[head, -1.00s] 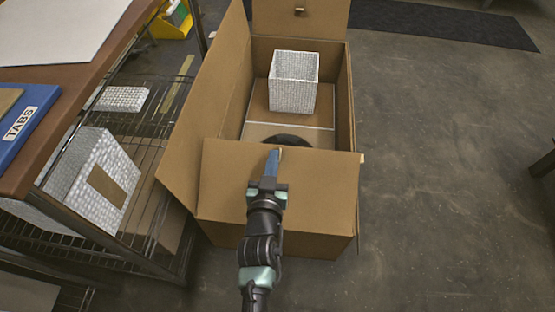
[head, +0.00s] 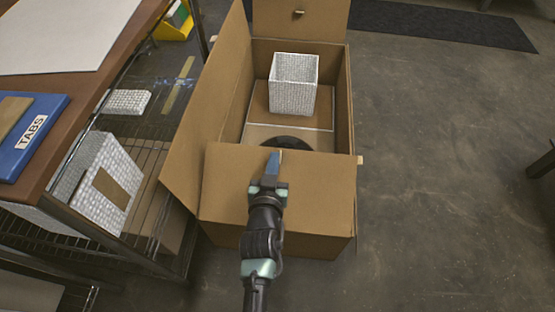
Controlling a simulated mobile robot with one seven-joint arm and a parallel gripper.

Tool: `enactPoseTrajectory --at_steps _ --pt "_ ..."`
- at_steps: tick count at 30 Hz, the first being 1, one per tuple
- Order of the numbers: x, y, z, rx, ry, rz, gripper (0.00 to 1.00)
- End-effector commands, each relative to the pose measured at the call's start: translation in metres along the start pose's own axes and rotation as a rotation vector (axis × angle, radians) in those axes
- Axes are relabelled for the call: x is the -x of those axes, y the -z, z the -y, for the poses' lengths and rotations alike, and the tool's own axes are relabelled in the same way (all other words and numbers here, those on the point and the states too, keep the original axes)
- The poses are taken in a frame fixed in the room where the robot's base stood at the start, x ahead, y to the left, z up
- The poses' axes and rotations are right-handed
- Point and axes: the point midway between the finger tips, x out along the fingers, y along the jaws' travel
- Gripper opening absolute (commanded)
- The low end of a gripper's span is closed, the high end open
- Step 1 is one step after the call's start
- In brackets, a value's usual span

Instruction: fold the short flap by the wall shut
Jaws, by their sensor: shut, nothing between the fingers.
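An open brown cardboard carton (head: 342,105) stands on the floor. Its near short flap (head: 320,195) leans inward over the near end of the opening, its free edge above the inside. My gripper (head: 273,157) is shut and empty, its fingertips against or just above the outer face of this flap near the free edge; contact is not clear. The far short flap (head: 320,20) stands open. The left long flap (head: 200,115) is open and tilted outward. No wall shows, so I cannot tell from it which short flap is meant.
A white textured square shade (head: 293,88) stands inside the carton; a dark round part (head: 290,142) is half hidden by the near flap. A wire shelf rack (head: 150,205) and tabletop (head: 75,80) crowd the left.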

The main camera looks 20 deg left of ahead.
Motion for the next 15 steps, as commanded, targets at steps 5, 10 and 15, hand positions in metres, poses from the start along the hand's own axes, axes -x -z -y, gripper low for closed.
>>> enactPoseTrajectory --at_steps 5,10,15 --pt "-0.01 -0.002 -0.018 -0.005 -0.033 0.08 0.0" --pt "-0.026 -0.013 -0.017 -0.006 -0.03 0.188 0.0" --pt "-0.045 -0.029 -0.014 -0.008 -0.024 0.304 0.0"
